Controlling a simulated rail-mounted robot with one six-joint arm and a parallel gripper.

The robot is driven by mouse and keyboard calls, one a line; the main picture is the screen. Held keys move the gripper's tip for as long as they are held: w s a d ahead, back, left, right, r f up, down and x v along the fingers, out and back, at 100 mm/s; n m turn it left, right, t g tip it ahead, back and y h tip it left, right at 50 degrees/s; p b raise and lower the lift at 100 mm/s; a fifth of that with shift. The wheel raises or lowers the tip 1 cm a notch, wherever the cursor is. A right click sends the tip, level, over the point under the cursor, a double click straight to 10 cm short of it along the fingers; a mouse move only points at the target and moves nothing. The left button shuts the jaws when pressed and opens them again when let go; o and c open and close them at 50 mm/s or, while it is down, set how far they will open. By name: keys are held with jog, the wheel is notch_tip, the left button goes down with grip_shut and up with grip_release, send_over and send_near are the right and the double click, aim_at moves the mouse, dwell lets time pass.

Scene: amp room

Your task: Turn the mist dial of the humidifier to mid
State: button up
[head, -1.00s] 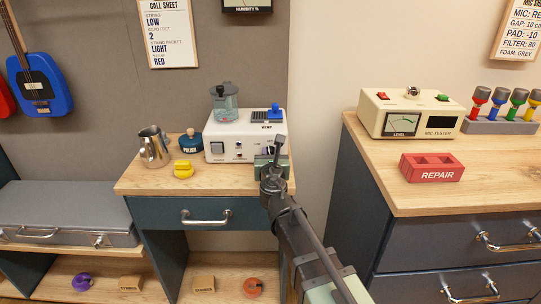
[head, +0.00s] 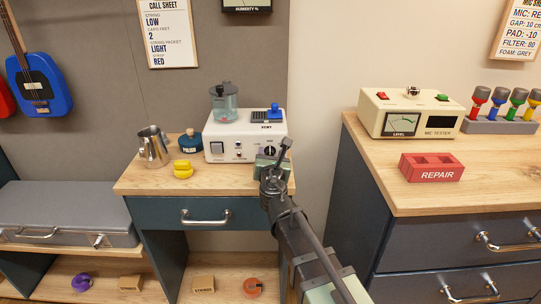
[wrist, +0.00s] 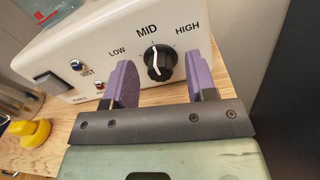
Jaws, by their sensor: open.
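The humidifier (head: 232,148) is a white box with a clear tank on top, standing on the small wooden-topped cabinet. Its black mist dial (wrist: 160,62) is on the front face, with LOW, MID and HIGH printed around it. In the wrist view the dial's white pointer line points up, slightly left, toward MID. The dial also shows in the head view (head: 270,151). My gripper (wrist: 159,66) is open and empty, its two purple finger pads apart on either side of the dial in the picture. It is in front of the dial, seemingly clear of it.
A rocker switch (wrist: 52,86) and small lights are on the humidifier's front. A metal jug (head: 153,147), a dark blue pot (head: 190,143) and a yellow object (head: 183,170) stand to its left. The cabinet with the mic tester (head: 411,115) is at right.

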jog(key=s, duration=1)
jog(key=shift+d, duration=0.4)
